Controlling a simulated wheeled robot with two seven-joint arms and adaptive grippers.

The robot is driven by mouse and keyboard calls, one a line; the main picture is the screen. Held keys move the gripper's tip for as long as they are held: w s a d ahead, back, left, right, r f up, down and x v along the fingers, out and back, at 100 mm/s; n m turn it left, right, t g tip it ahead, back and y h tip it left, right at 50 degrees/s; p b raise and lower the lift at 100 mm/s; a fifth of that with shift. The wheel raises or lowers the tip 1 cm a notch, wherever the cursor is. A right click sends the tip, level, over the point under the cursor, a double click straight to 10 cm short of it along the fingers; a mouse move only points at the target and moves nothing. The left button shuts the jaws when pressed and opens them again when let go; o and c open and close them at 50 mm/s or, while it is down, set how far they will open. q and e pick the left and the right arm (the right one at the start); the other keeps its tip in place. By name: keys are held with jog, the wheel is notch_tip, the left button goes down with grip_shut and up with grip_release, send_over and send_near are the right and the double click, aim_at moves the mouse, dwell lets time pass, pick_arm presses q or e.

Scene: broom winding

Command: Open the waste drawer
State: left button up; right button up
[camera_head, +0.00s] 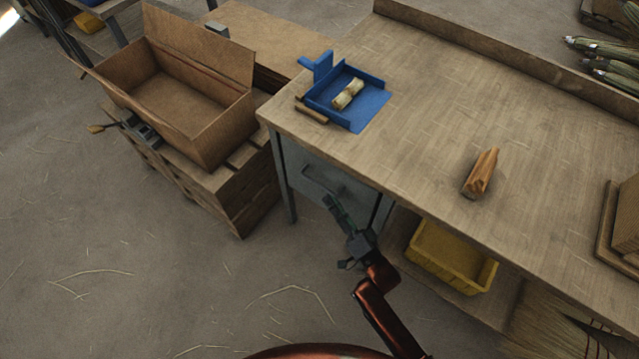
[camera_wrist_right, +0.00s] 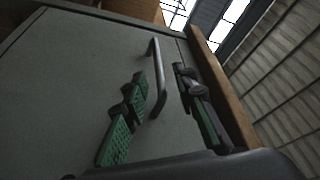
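The waste drawer (camera_head: 312,180) is a grey-green metal front under the left end of the workbench, and it looks shut. Its dark bar handle (camera_wrist_right: 161,90) stands out from the drawer front in the right wrist view. My right gripper (camera_head: 329,200) is at the drawer front in the head view, by the handle. In the right wrist view the right gripper (camera_wrist_right: 162,76) is open, with one green-padded finger on each side of the handle. I cannot tell whether either finger touches it. My left gripper is not in view.
On the workbench (camera_head: 420,130) lie a blue dustpan (camera_head: 372,107) with a pale bundle (camera_head: 348,93) and a wooden block (camera_head: 481,174). A yellow bin (camera_head: 450,262) sits on the shelf below. An open cardboard box (camera_head: 190,140) stands on pallets at left. Floor before the drawer is clear.

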aim_at(319, 185)
jog(key=b+x, duration=0.1)
jog(key=x, duration=0.2)
jog(key=b+x, duration=0.1)
jog(key=x, duration=0.2)
jog(key=shift+w+a+f, duration=0.1)
jog(key=shift+w+f, duration=0.1)
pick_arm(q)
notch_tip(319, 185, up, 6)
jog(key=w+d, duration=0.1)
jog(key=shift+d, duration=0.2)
pick_arm(e)
jog(key=shift+w+a+r, duration=0.2)
jog(key=shift+w, duration=0.15)
jog(key=shift+c, duration=0.2)
grip_shut()
